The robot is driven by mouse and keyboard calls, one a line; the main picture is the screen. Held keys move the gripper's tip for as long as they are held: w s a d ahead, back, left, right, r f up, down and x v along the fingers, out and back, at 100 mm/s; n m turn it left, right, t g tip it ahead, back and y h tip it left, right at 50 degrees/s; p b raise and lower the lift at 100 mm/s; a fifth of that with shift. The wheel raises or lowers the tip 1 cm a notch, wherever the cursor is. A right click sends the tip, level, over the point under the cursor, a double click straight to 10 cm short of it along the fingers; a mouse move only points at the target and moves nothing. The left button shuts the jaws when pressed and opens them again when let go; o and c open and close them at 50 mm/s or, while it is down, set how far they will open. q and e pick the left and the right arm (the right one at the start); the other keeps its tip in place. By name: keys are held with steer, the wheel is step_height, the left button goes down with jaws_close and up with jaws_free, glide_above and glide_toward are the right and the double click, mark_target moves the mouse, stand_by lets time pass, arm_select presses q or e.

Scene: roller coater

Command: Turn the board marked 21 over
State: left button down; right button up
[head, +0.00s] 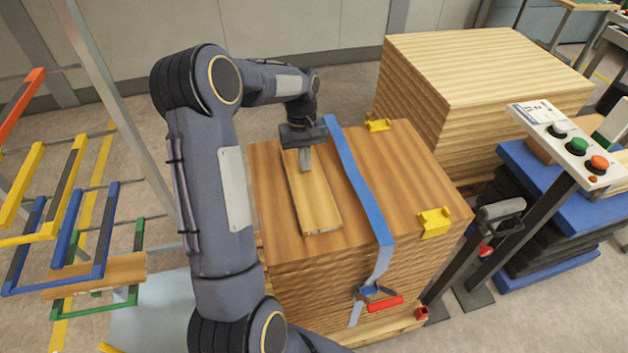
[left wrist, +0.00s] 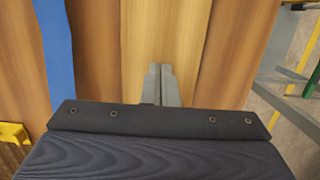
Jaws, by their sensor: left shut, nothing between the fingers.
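A single light wooden board (head: 316,208) lies flat on top of the front wooden stack (head: 400,185), left of a blue strap. No number 21 can be read on it. My left gripper (head: 305,166) points down over the far end of this board, its fingers closed together and empty. In the left wrist view the closed fingers (left wrist: 158,75) sit over the lighter board (left wrist: 160,30), with the blue strap (left wrist: 56,45) to the left. I cannot tell whether the fingertips touch the board. My right gripper is not in view.
A button post (head: 575,145) stands at right. A coloured rack (head: 75,220) at left holds a board (head: 110,272). Another stack (head: 480,75) stands behind.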

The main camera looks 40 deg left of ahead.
mark_target(311, 192)
arm_select(q)
steer(key=s+d, duration=0.2)
steer(key=s+d+p, duration=0.1)
steer(key=s+d, duration=0.1)
steer(key=d, duration=0.1)
steer(key=shift+s+r, duration=0.1)
steer(key=shift+d+f, duration=0.1)
steer(key=shift+f, duration=0.75)
steer(key=shift+s+f, duration=0.1)
steer(key=shift+s, duration=0.05)
